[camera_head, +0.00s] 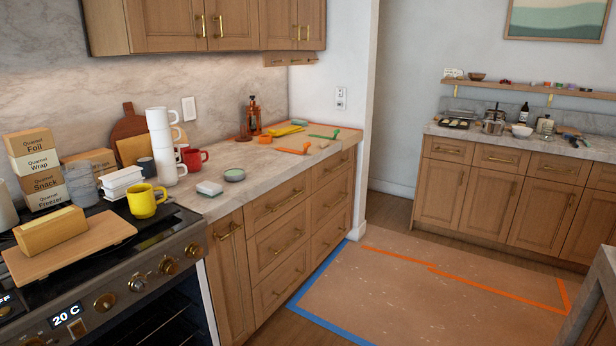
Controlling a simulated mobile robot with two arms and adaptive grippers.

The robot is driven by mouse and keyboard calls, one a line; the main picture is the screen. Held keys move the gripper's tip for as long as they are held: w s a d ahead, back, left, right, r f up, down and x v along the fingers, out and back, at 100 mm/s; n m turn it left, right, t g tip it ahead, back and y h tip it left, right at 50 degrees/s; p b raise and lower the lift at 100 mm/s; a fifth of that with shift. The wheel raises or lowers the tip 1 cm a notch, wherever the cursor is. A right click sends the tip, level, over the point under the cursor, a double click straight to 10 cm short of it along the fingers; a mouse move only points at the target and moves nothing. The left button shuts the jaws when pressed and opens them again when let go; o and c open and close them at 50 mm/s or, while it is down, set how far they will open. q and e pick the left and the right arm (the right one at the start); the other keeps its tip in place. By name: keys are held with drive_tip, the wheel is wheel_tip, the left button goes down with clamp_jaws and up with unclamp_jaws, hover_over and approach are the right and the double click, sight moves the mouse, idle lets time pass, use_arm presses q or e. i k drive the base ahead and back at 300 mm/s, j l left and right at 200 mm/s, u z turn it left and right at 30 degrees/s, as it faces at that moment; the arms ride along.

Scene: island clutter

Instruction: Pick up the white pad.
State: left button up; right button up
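A small white pad (209,188), with a greenish lower layer, lies on the marble counter near its front edge. It sits to the right of the yellow mug and just left of a small round dish with a green top (234,175). A gap separates the pad from the dish. Neither of my grippers shows in the head view.
A yellow mug (142,201), stacked white cups (160,135) and a red mug (194,159) stand left of and behind the pad. The stove (110,290) holds a wooden board (70,249). Taped brown sheeting (420,285) covers the floor.

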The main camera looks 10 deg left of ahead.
sight(210, 190)
drive_tip(key=i+l+z, duration=0.2)
drive_tip(key=i, duration=0.35)
drive_tip(key=i+l+z, duration=0.2)
drive_tip(key=i, duration=0.4)
drive_tip(key=i+l+z, duration=0.25)
drive_tip(key=i, duration=0.35)
drive_tip(key=i+u, duration=0.25)
drive_tip(key=u, duration=0.15)
drive_tip(key=i+u, duration=0.3)
drive_tip(key=u, duration=0.15)
drive_tip(key=i+l+u, duration=0.2)
drive_tip(key=u, duration=0.2)
drive_tip(key=i+l+u, duration=0.25)
drive_tip(key=u, duration=0.2)
